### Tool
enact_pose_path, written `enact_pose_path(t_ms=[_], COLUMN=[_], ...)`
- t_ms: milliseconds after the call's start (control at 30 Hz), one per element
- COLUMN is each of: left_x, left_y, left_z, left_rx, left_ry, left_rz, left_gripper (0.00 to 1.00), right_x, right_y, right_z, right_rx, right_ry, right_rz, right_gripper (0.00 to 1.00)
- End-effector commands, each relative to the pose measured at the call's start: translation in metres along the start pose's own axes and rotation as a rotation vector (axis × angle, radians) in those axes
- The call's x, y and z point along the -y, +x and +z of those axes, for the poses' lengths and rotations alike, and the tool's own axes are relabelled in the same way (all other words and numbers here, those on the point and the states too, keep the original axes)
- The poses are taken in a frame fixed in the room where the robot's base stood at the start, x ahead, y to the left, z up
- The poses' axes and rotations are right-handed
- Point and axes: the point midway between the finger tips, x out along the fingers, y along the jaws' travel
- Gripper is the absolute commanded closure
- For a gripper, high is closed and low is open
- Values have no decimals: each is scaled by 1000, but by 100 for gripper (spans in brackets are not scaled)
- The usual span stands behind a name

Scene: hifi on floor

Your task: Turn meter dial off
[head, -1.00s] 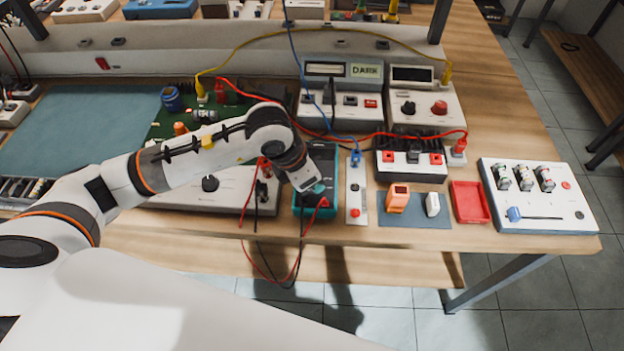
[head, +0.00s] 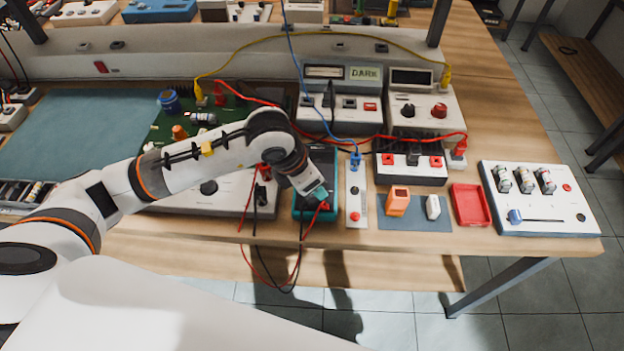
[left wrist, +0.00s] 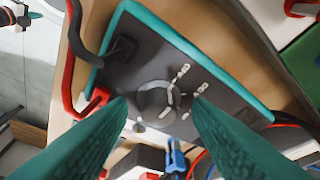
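The meter (head: 326,160) is a dark-faced box with a teal case, lying on the bench near its front edge. In the left wrist view the meter (left wrist: 205,65) fills the middle, with its round dark dial (left wrist: 152,99) and pale markings beside it. My left gripper (head: 318,193) is over the meter in the head view and hides its dial. In the left wrist view my left gripper (left wrist: 160,103) is open, with one teal finger on each side of the dial; whether they touch it I cannot tell. My right gripper is not in view.
Red and black leads (head: 297,255) run from the meter and hang over the bench edge. A narrow switch strip (head: 356,190) stands just right of the meter, then an orange block (head: 397,201) and a red tray (head: 470,205). A green circuit board (head: 160,130) lies behind my arm.

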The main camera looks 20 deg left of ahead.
Motion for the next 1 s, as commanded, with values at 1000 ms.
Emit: enact_pose_path(t_ms=[1000], left_x=[0], left_y=[-119], left_z=[0], left_rx=[-2], left_ry=[1], left_rz=[-1], left_gripper=[54], right_x=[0], right_y=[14], right_z=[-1], right_rx=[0], right_ry=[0], right_rz=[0], right_gripper=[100])
